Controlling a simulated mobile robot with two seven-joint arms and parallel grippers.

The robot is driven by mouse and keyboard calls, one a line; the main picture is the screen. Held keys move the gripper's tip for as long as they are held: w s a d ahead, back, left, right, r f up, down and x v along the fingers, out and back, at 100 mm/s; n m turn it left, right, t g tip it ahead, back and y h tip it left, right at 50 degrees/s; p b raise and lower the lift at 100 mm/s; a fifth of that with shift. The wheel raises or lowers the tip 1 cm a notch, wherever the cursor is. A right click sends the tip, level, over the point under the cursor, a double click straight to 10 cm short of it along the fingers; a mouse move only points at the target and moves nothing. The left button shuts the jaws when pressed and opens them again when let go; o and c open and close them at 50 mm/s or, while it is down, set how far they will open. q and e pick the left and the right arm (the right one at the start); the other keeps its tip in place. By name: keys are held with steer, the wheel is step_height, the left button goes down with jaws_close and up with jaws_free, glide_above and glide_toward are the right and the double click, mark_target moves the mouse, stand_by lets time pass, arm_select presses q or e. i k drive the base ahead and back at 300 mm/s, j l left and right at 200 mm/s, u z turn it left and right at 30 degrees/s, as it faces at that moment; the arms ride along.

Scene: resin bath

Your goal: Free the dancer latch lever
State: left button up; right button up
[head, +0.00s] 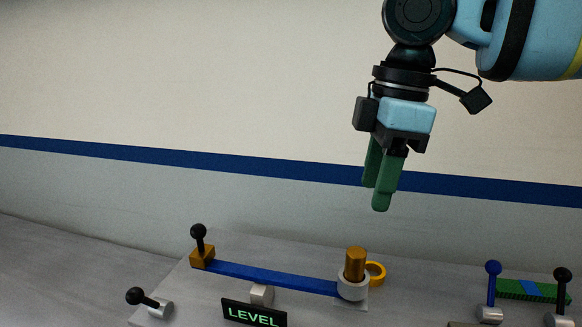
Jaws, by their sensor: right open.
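A blue bar (272,278), perhaps the dancer arm, lies across a grey plate. At its left end a short black-knobbed lever (199,238) stands upright on a yellow block (202,257). Another black-knobbed lever (139,297) leans left from a silver hub (161,308). No label shows which is the dancer latch lever. At the bar's right end a brass cylinder (355,264) stands in a pale ring (352,287). My right gripper (377,195) is open and empty, its green fingers pointing down above the brass cylinder, apart from it. My left gripper is out of view.
A black sign (254,314) reading LEVEL stands in front of the bar, beside a small grey block (262,294). A yellow ring (376,273) sits behind the cylinder. At right stand a blue-knobbed lever (492,285), a black-knobbed lever (561,289) and a green strip (515,289).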

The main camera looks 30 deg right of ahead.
mark_target(136, 296)
steer(key=k+j, duration=1.6)
steer(key=j, duration=0.2)
